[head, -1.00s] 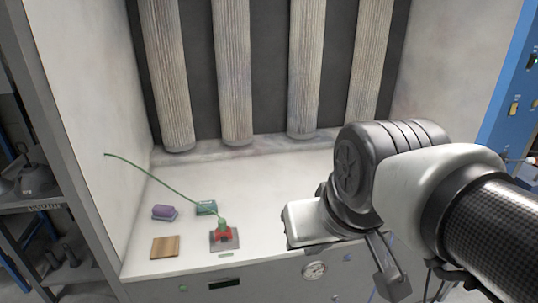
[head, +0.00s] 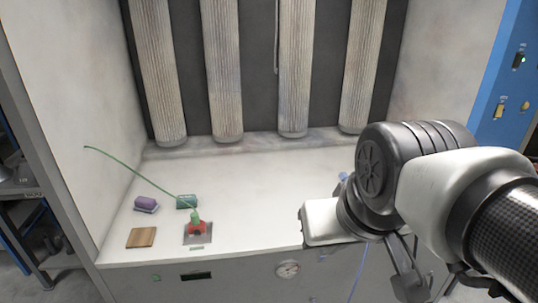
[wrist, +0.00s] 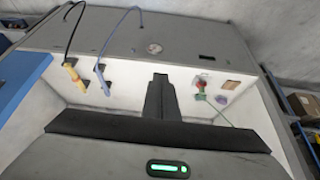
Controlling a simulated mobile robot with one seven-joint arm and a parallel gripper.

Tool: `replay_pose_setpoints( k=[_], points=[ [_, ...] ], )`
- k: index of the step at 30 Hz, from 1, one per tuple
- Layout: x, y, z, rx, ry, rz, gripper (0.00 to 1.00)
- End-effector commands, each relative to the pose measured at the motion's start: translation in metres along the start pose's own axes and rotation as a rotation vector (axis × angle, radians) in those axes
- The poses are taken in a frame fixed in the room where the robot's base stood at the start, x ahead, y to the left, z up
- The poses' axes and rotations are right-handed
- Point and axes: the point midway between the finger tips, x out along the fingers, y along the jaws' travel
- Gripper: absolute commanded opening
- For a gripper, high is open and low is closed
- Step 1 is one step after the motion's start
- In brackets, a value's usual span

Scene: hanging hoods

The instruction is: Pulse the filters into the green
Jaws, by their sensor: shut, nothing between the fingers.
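Several tall pleated grey filters (head: 221,70) hang along the back of the hood in the head view. A round gauge (head: 288,269) is set in the hood's front panel and also shows in the wrist view (wrist: 154,48); its reading is too small to tell. A red and green tool (head: 196,228) on a green hose stands on a grey plate at the worktop's front left. My gripper (wrist: 160,78) is shut and empty in the wrist view, apart from the tools. In the head view my arm hides the worktop's right part and the fingertips are unclear.
A purple sponge (head: 146,204), a teal block (head: 187,201) and a wooden block (head: 141,237) lie near the red and green tool. A yellow tool (wrist: 72,77) on a black hose and a blue hose (wrist: 101,68) show in the wrist view. The middle worktop is clear.

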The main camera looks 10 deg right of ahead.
Motion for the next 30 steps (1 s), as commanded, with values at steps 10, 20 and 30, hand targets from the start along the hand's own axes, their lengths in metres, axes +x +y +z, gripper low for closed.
replay_pose_setpoints(
  k=[10,20,30],
  points=[
    [0.010,0.006,0.004,-0.003,-0.030,0.021,0.00],
    [0.126,0.107,0.039,-0.118,-0.417,0.434,0.00],
    [0.271,0.209,0.017,-0.536,-0.596,0.999,0.00]
  ],
)
